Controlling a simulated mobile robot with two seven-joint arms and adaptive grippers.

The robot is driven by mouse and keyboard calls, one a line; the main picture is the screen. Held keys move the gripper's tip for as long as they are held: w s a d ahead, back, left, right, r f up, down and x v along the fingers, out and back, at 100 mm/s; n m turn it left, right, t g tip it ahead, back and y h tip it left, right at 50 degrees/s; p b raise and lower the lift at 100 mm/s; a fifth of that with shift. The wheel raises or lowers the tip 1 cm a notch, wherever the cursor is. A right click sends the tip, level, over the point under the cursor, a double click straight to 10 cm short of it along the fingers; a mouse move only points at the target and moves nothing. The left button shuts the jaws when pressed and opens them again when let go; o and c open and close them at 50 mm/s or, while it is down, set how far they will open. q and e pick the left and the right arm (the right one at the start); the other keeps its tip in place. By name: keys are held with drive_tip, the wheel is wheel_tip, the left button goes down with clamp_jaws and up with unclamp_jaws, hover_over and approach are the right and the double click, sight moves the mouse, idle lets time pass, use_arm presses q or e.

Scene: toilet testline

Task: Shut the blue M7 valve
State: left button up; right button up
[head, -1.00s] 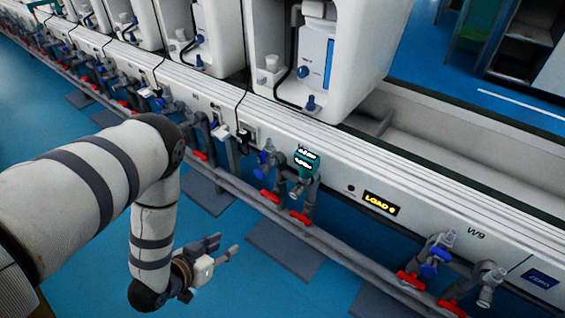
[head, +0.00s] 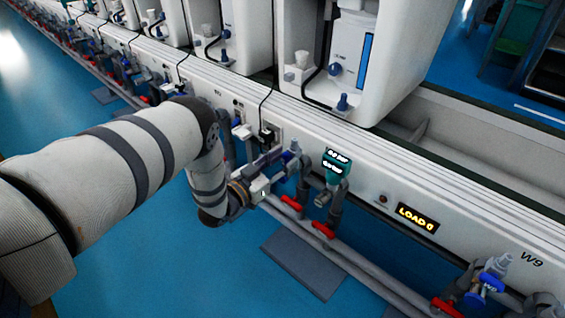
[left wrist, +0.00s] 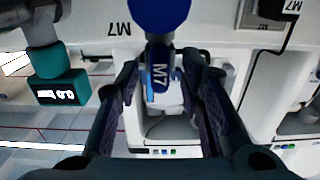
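The blue M7 valve (left wrist: 160,12) is at the top middle of the left wrist view, with a round blue body and a blue handle lettered M7 that points down the picture. In the head view the blue valve (head: 293,156) sits on a grey pipe in front of the white panel. My left gripper (head: 277,157) is at it, coming from the left. In the left wrist view the fingers of my left gripper (left wrist: 164,80) are apart, one on each side of the handle, with gaps visible. Contact is not apparent. My right gripper is in neither view.
A teal pressure gauge (head: 336,165) stands just right of the valve. Red-handled valves (head: 291,203) sit below along a grey pipe. The LOAD 0 display (head: 416,218) is on the panel to the right. Open blue floor (head: 230,265) lies in front.

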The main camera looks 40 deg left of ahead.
use_arm(q)
clamp_jaws()
drive_tip(key=shift+m, duration=0.3)
drive_tip(key=m+p, duration=0.1)
drive_tip(key=m, duration=0.2)
drive_tip(key=shift+d, duration=0.1)
drive_tip(key=m, duration=0.3)
drive_tip(key=shift+f+m+p, duration=0.1)
drive_tip(key=shift+m+p, duration=0.2)
drive_tip(key=shift+p, duration=0.05)
drive_tip(key=m, duration=0.5)
drive_tip(key=shift+d+f, duration=0.1)
drive_tip(key=shift+f+m, duration=0.1)
drive_tip(key=shift+m, duration=2.7)
